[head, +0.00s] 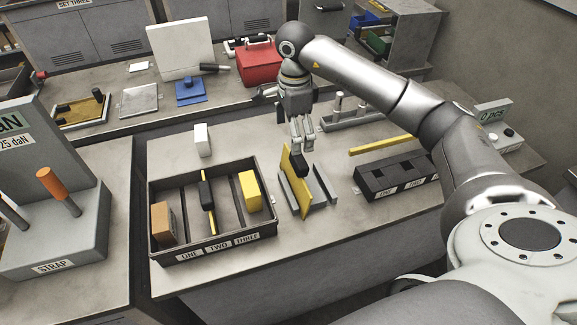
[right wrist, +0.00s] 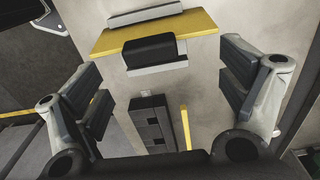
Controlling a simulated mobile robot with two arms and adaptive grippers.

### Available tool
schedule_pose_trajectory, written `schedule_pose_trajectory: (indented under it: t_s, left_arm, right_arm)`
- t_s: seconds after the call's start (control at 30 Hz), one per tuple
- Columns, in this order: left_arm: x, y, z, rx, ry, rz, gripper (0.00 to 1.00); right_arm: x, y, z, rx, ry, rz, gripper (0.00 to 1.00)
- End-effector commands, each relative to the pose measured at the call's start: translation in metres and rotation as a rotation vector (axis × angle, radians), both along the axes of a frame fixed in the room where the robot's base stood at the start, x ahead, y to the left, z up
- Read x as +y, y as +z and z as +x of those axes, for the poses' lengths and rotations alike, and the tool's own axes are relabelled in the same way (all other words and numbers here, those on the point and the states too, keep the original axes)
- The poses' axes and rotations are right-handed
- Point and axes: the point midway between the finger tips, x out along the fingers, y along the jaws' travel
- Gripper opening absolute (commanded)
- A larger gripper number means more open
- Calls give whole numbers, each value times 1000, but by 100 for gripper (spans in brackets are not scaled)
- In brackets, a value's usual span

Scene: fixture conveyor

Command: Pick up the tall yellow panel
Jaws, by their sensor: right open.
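The tall yellow panel (head: 291,178) stands upright in a grey metal holder (head: 321,188) at the middle of the table, with a black grip (head: 302,164) on its side. My right gripper (head: 302,145) hangs above the panel's upper end, apart from it. In the right wrist view, the panel (right wrist: 108,41) crosses the upper middle with the black grip (right wrist: 150,48) in front of it. The open fingers (right wrist: 165,88) are to either side and nothing is between them. My left gripper is out of view.
A dark tray (head: 215,250) labelled ONE, TWO, THREE holds a brown block, a black-handled yellow piece and a yellow block, left of the panel. A black slotted block (head: 398,176) and a yellow bar (head: 380,144) lie to the right. A small white block (head: 202,140) stands behind the tray.

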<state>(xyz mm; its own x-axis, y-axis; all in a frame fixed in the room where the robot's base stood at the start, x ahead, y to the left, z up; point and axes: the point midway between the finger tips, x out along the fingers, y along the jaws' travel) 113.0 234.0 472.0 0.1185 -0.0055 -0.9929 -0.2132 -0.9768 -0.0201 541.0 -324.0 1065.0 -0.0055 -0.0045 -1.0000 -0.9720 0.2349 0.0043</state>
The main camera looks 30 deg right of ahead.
Motion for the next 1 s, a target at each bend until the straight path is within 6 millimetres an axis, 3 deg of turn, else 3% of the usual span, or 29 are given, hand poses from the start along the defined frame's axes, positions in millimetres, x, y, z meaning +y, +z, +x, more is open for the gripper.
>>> schedule_pose_trajectory:
  t_s: [0.2, 0.37, 0.47, 0.73, 1.0]
  left_arm:
    - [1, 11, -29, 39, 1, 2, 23]
    - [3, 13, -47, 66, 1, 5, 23]
    - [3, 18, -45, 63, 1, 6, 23]
    - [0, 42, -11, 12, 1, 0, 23]
    - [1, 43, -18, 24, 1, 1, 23]
  right_arm:
    - [1, -34, -2, 5, 1, 2, 92]
    - [1, -47, -2, 2, 1, 4, 92]
    - [1, -53, -4, 4, 1, 3, 92]
    - [3, -87, -9, 4, 1, 5, 92]
    - [3, -100, -8, 0, 2, 4, 92]
